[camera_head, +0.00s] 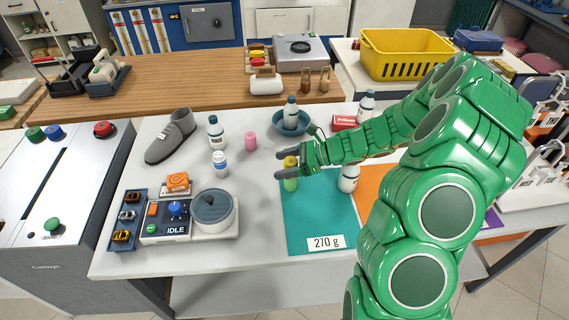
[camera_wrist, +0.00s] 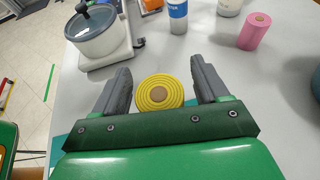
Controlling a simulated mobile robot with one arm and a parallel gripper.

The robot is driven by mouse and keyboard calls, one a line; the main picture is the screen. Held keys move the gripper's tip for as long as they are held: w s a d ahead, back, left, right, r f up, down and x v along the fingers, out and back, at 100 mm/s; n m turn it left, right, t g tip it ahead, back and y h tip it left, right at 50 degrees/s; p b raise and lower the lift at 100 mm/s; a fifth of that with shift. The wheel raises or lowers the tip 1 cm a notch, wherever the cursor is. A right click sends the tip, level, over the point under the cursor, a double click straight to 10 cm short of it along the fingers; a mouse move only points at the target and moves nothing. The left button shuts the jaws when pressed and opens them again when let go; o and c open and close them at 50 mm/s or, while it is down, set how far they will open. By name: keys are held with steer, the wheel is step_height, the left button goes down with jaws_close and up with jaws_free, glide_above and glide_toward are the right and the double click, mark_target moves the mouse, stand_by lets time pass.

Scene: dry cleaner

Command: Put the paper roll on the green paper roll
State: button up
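A yellow paper roll (camera_head: 290,161) stands upright above the green paper roll (camera_head: 290,185) on the teal mat. They line up as one stack, but a finger crosses in front of where they meet, so I cannot see the contact. In the wrist view the yellow roll (camera_wrist: 160,92) shows its ringed top and brown core. My gripper (camera_head: 279,162) is around the yellow roll. In the wrist view my gripper (camera_wrist: 160,68) has its fingers apart, with a gap on each side of the roll. The green roll is hidden there.
A pink roll (camera_head: 250,141) stands on the white table, left of the mat. A white bottle (camera_head: 348,179) stands close right of the stack. Another bottle (camera_head: 220,163), a grey pot (camera_head: 212,208) and a blue bowl (camera_head: 291,126) stand nearby. A 270 g label (camera_head: 325,243) lies in front.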

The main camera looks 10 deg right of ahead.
mark_target(294, 161)
steer(key=shift+r, duration=0.2)
steer(key=v, duration=0.7)
steer(key=shift+d+r, duration=0.1)
steer(key=shift+d, duration=0.1)
steer(key=s+a+r+n+g+h, duration=0.35)
steer(key=s+r+n, duration=0.2)
steer(key=s, duration=0.25)
steer(key=s+a+r+n+g+h, duration=0.2)
steer(key=s+a+r+n, duration=0.3)
steer(key=s, duration=0.4)
steer(key=s+d+r+n+h, duration=0.2)
steer(key=s+d+n+h, duration=0.2)
steer(key=s, duration=0.5)
steer(key=s+d+r+n+t+h, duration=0.1)
steer(key=s+d+r+n+h, duration=0.2)
steer(key=s, duration=0.7)
steer(key=d+n+h, duration=0.1)
steer(key=d+n, duration=0.1)
steer(key=shift+d, duration=0.35)
